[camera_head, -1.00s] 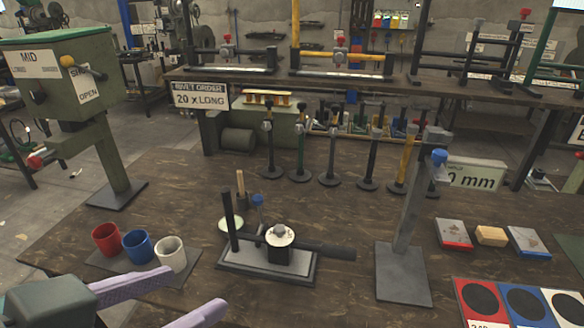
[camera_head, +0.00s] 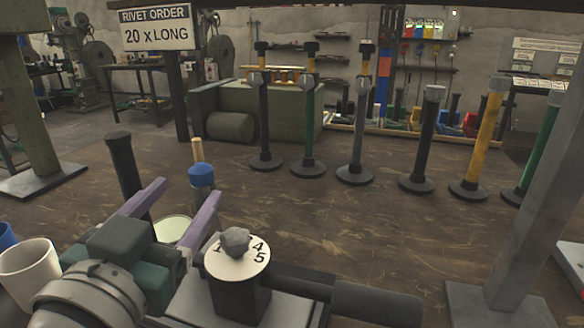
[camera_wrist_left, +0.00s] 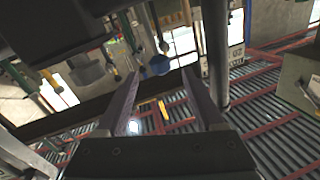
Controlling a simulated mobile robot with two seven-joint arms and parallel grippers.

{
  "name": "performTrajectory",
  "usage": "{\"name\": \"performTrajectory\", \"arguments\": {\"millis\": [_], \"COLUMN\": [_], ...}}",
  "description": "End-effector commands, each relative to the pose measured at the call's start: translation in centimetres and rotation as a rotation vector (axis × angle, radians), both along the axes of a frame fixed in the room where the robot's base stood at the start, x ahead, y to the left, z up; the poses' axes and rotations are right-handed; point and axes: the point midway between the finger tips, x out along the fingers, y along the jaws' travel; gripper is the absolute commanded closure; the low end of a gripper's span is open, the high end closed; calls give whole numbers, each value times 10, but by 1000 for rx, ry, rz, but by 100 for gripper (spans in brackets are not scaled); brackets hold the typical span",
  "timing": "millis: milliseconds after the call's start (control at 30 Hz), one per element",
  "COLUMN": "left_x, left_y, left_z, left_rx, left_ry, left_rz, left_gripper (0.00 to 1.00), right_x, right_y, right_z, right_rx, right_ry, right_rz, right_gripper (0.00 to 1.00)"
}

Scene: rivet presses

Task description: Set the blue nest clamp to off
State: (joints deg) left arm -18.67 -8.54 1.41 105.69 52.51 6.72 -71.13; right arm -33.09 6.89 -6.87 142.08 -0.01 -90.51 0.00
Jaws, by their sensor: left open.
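The blue knob (camera_head: 201,176), the only blue part I see on the small press fixture, stands upright behind the numbered dial. I cannot read the clamp's setting. My left gripper (camera_head: 188,192) has two purple fingers, spread open, and reaches toward the knob from the lower left. In the left wrist view the blue knob (camera_wrist_left: 159,66) shows near the gap between the open fingertips (camera_wrist_left: 160,76); no contact is clear. The white dial (camera_head: 238,257) with a grey knob is right of the fingers. My gripper body hides part of the fixture. My right gripper is not in view.
A tall black post (camera_head: 126,170) stands just left of the fingers. A black bar (camera_head: 350,295) sticks out right from the fixture. A white cup (camera_head: 30,270) is at lower left. A grey column (camera_head: 525,220) stands at right. Several upright tools line the back.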

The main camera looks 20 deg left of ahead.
Motion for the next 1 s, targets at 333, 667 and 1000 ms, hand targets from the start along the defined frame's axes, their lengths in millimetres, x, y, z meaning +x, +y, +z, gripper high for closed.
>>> {"name": "performTrajectory", "arguments": {"millis": [333, 667, 1000], "left_x": [58, 92, 93], "left_y": [9, 14, 15], "left_z": [2, 1, 2], "left_rx": [-2, -1, -1], "left_ry": [-2, -1, 0], "left_rz": [-1, -3, -3], "left_gripper": [30, 30, 36], "right_x": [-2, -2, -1], "right_y": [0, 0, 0], "right_z": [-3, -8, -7], "right_rx": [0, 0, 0], "right_ry": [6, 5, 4], "right_rz": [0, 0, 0], "right_gripper": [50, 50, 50]}}
